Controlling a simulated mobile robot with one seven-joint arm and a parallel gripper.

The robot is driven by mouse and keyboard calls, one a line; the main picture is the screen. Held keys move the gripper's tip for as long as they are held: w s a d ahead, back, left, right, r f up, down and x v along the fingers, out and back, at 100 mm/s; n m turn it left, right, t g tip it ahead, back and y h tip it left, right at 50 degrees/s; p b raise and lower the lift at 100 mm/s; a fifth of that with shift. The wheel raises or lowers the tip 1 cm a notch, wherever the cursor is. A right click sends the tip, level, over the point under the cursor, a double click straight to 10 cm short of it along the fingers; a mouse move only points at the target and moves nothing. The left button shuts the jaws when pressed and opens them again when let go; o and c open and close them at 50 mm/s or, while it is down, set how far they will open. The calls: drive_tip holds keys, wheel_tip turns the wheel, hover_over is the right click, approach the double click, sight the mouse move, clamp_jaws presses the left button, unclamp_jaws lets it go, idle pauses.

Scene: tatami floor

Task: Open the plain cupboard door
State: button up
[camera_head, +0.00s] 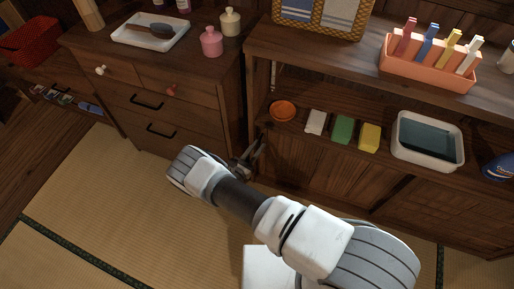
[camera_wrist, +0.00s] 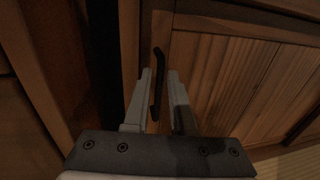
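The cupboard door (camera_wrist: 215,65) is brown wood with a framed panel and is shut. In the head view the low cupboard front (camera_head: 290,172) is partly hidden by my arm. A dark upright bar handle (camera_wrist: 157,68) is on the door's left side in the wrist view. My gripper (camera_wrist: 160,76) is open, with its two pale fingers on either side of the handle. Gaps show between handle and fingers, and I cannot tell if either touches. In the head view my gripper (camera_head: 252,155) is at the left end of the cupboard, beside the drawer chest.
A drawer chest (camera_head: 140,75) stands to the left, close to my gripper. The shelf above the doors holds an orange bowl (camera_head: 283,110), coloured blocks (camera_head: 343,130) and a grey tub (camera_head: 428,141). Tatami floor (camera_head: 90,200) is clear at front left.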

clamp_jaws()
idle(1.4)
